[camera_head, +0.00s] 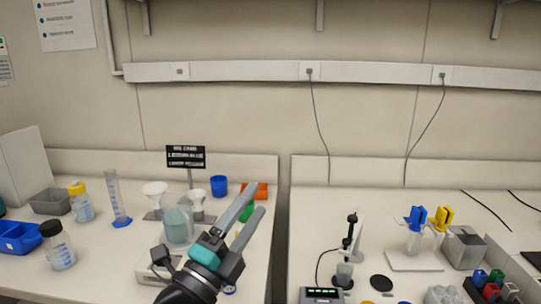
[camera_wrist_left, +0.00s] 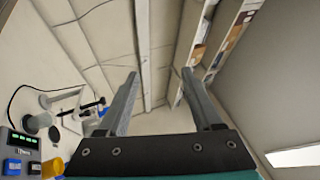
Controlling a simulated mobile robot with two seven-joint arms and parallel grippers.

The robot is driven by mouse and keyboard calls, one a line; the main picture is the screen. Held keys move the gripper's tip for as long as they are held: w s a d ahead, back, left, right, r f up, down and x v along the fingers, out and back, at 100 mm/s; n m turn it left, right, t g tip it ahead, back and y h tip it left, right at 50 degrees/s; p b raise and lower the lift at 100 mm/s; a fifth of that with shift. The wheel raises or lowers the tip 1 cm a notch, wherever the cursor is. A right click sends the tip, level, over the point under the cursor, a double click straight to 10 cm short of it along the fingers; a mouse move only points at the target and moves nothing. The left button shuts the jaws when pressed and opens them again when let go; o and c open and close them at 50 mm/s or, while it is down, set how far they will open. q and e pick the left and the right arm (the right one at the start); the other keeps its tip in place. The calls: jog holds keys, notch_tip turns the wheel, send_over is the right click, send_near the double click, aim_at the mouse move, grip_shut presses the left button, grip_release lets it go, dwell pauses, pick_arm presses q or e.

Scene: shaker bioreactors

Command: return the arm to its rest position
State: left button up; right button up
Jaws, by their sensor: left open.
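My left gripper (camera_head: 250,201) is raised over the left bench, near its right edge. Its two long grey fingers point up and to the right, apart, with nothing between them. In the left wrist view the open fingers (camera_wrist_left: 164,82) point toward the wall and shelves, and the gap between them is empty. Part of my left arm shows at the bottom of the head view, in front of a beaker on a small device. My right gripper is in neither view.
Close to the gripper stand a beaker (camera_head: 178,226), a blue cup (camera_head: 219,186) and a black sign (camera_head: 186,157). Bottles and a cylinder (camera_head: 117,200) stand further left. A gap separates the benches. The right bench holds a pH probe stand (camera_head: 350,240) and a pipette stand (camera_head: 413,261).

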pick_arm(q)
jog(key=s+a+f+n+g+y, duration=0.3)
jog(key=a+f+n+y, duration=0.3)
jog(key=f+n, duration=0.25)
jog(key=s+a+f+n+g+y, duration=0.3)
jog(key=a+f+n+y, duration=0.25)
jog(key=f+n, duration=0.35)
jog(key=s+a+f+n+g, duration=0.1)
jog(key=s+f+n+g, duration=0.2)
jog(key=s+f+g, duration=0.5)
jog(key=s+f+n+g, duration=0.2)
jog(key=s+f, duration=0.4)
jog(key=s, duration=0.6)
notch_tip(320, 180, down, 22)
jog(key=s, duration=0.2)
jog(key=s+a+f+g+b, duration=0.1)
jog(key=s+a+f+g, duration=0.1)
jog(key=s+f, duration=1.3)
jog(key=shift+s+a+f+b, duration=0.2)
jog(key=shift+s+a+b, duration=0.1)
jog(key=shift+a, duration=0.2)
